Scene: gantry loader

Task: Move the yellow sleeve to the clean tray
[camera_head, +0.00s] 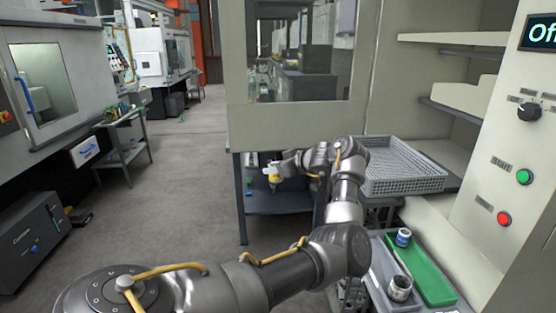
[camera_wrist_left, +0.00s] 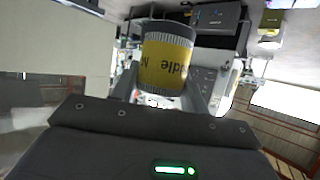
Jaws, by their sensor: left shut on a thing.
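The yellow sleeve (camera_head: 274,174) is held in my left gripper (camera_head: 279,169), in front of the tall machine cabinet. In the left wrist view, the yellow sleeve (camera_wrist_left: 168,62) sits between the two fingers of my left gripper (camera_wrist_left: 166,85). It has dark ribbed ends and upside-down lettering. A green tray (camera_head: 428,278) and a grey tray (camera_head: 380,271) lie side by side at lower right in the head view. No readable label tells which tray is the clean one. My right gripper is in neither view.
A blue-and-white sleeve (camera_head: 403,237) and a grey sleeve (camera_head: 400,288) stand at the trays. A grey mesh basket (camera_head: 405,175) is behind them. A control panel (camera_head: 510,150) rises at the right. A dark low shelf (camera_head: 270,203) stands below the held sleeve.

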